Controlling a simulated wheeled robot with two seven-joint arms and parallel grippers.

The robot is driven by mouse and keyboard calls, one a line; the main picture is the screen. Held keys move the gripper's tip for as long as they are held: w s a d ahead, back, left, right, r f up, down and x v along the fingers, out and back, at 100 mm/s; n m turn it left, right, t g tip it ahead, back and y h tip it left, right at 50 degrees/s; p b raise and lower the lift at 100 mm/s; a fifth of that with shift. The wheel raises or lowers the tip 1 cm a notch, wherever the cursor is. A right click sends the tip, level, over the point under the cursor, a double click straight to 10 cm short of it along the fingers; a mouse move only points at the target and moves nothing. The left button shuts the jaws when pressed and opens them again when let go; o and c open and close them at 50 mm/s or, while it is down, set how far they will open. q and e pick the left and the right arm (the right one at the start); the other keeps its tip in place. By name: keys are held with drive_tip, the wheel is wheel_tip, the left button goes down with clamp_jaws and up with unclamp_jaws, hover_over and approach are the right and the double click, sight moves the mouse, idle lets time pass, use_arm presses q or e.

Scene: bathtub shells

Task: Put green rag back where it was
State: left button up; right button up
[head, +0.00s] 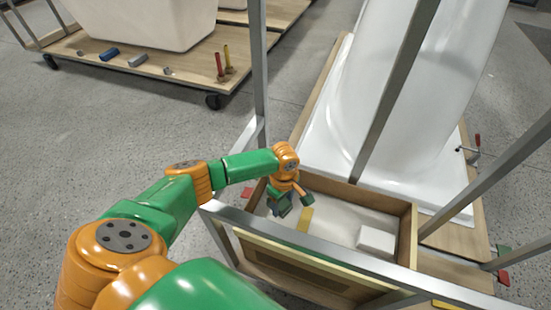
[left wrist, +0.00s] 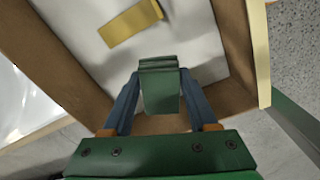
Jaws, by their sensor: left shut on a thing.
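The green rag (left wrist: 160,88) is a small folded dark green piece, held between the blue fingers of my left gripper (left wrist: 161,75) in the left wrist view. In the head view my left gripper (head: 284,203) points down over the left part of an open wooden box (head: 408,235) with a pale floor. The rag is over the box floor; I cannot tell whether it touches it. My right gripper is not in view.
In the box lie a yellow strip (head: 305,219) and a white block (head: 376,240). Metal frame bars (head: 395,90) stand around the box. A white bathtub shell (head: 425,80) is behind it. Another wooden cart (head: 185,75) with tools stands at the upper left.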

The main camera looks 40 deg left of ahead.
use_arm(q)
drive_tip(key=f, duration=0.2)
drive_tip(key=a+f+b, duration=0.1)
drive_tip(key=f, duration=0.1)
drive_tip(key=s+f+b, duration=0.1)
drive_tip(key=shift+s+a+f, duration=0.1)
drive_tip(key=shift+a+f, duration=0.15)
drive_tip(key=shift+f, duration=0.15)
drive_tip(key=shift+r, duration=0.15)
drive_tip(key=o, duration=1.3)
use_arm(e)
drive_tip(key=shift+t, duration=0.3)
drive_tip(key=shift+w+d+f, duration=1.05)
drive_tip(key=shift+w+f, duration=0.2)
use_arm(q)
wheel_tip(320, 180, up, 5)
drive_tip(key=p, duration=0.2)
drive_tip(key=shift+f+p, duration=0.2)
drive_tip(key=shift+p, duration=0.2)
wheel_tip(320, 180, up, 7)
drive_tip(key=p, duration=0.3)
drive_tip(key=shift+r, duration=0.3)
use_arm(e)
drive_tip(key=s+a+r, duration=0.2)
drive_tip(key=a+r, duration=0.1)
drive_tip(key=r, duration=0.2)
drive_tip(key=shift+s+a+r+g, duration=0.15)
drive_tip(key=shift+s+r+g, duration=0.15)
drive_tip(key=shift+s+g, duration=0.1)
